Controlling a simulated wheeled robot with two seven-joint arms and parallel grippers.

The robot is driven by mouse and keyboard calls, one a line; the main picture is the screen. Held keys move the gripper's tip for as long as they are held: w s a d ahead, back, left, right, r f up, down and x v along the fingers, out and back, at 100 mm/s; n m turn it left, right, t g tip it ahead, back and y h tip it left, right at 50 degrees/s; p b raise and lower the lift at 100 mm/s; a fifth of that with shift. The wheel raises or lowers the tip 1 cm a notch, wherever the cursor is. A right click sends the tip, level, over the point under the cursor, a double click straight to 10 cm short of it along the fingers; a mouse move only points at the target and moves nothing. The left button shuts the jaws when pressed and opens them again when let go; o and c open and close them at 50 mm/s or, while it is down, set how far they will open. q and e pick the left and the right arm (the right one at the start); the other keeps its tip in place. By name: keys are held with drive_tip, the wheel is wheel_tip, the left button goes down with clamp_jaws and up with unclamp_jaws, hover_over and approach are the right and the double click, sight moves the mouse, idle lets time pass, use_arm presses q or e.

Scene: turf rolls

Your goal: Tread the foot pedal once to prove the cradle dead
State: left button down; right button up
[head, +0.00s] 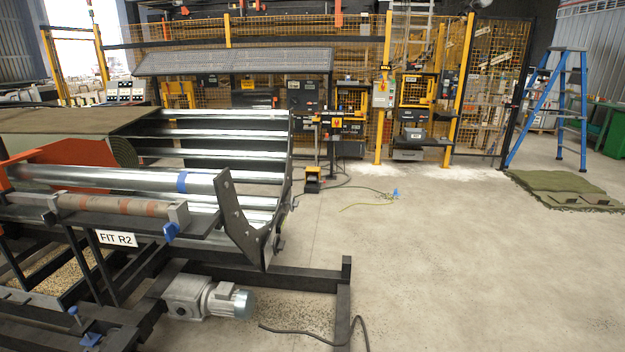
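A small yellow and black box (313,180), which looks like the foot pedal, sits on the concrete floor past the right end of the roller frame, with a dark cable running from it. The cradle (235,135) fills the left side: shiny metal rollers between dark side plates. A grey motor (215,298) is mounted low at the front. I cannot tell whether the rollers are turning. Neither of my grippers shows in the head view.
Yellow mesh fencing (350,45) with control boxes stands at the back. A blue stepladder (570,105) and flat turf pieces (565,188) are at the right. A black cable (310,333) and a yellow-green wire (365,205) lie on the floor. The middle and right floor is mostly clear.

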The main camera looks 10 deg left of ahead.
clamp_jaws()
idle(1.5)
